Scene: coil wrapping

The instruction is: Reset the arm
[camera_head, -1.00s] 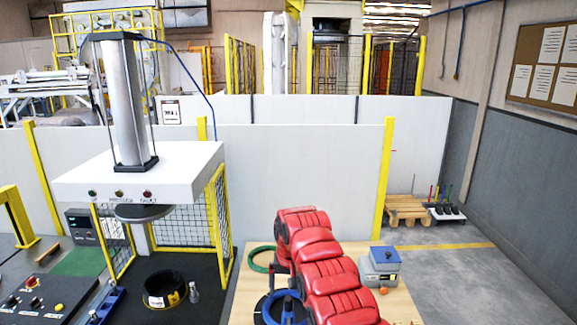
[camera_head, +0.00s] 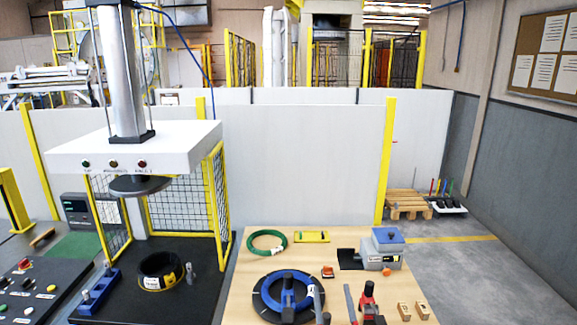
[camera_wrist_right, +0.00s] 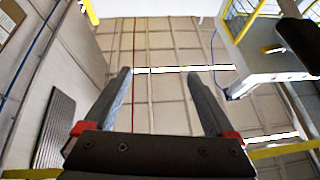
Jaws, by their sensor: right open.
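My left gripper is in neither view.
On the wooden table (camera_head: 240,290) are a blue coil (camera_head: 268,290) on a black disc, a green coil (camera_head: 252,246), a blue-grey device (camera_head: 388,240) and small wooden blocks (camera_head: 404,311). The press (camera_head: 140,150) stands left, with a black ring (camera_head: 150,280) below it.

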